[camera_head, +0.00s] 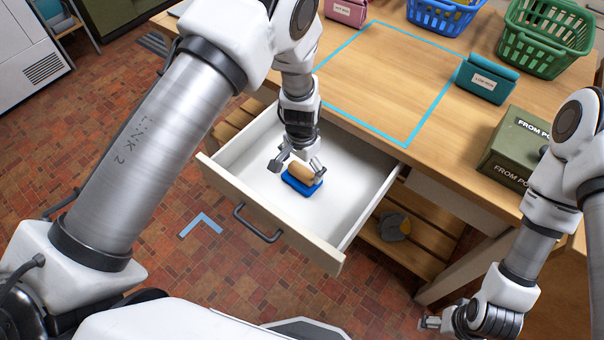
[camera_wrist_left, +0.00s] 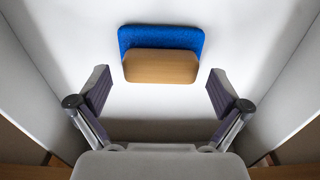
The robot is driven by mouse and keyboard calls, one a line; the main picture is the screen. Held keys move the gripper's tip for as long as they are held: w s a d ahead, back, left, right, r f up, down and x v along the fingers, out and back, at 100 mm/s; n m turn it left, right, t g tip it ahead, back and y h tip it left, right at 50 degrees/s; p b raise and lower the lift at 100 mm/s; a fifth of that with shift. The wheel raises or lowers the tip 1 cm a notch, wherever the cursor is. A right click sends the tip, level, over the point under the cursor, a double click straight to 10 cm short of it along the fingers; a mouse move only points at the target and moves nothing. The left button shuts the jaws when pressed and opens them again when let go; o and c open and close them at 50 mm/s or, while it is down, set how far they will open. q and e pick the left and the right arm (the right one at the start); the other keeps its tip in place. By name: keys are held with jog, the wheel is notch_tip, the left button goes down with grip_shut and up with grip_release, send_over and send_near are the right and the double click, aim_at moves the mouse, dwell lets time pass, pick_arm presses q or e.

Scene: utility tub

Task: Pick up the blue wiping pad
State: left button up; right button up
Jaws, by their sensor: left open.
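The blue wiping pad (camera_head: 296,185) with a tan wooden-looking handle (camera_head: 301,171) lies on the floor of the open white drawer (camera_head: 251,209). In the left wrist view the blue pad (camera_wrist_left: 140,36) lies ahead, with its tan handle (camera_wrist_left: 160,67) on the near side. My left gripper (camera_head: 297,167) is inside the drawer, just above and beside the pad. Its fingers (camera_wrist_left: 156,92) are spread wide on both sides of the handle, with nothing between them. My right gripper (camera_head: 431,323) is low at the right, partly cut off by the view, and its jaws are too unclear to judge.
The drawer walls stand close around my left gripper. The wooden tabletop (camera_head: 440,50) above holds blue (camera_head: 440,17) and green baskets (camera_head: 541,38), a teal pouch (camera_head: 487,79), a pink pouch (camera_head: 345,12) and a green box (camera_head: 516,148). A taped area on the tabletop is clear.

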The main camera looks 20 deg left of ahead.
aim_at(302, 169)
pick_arm(q)
jog(key=shift+f, duration=0.75)
jog(key=shift+w+f, duration=0.2)
jog(key=shift+f, duration=0.15)
jog(key=shift+s, duration=0.15)
jog(key=c, duration=1)
jog(key=shift+c, duration=0.2)
jog(key=shift+r, duration=0.15)
notch_tip(302, 169, up, 10)
jog(key=shift+f+b, duration=0.1)
jog(key=shift+b, duration=0.45)
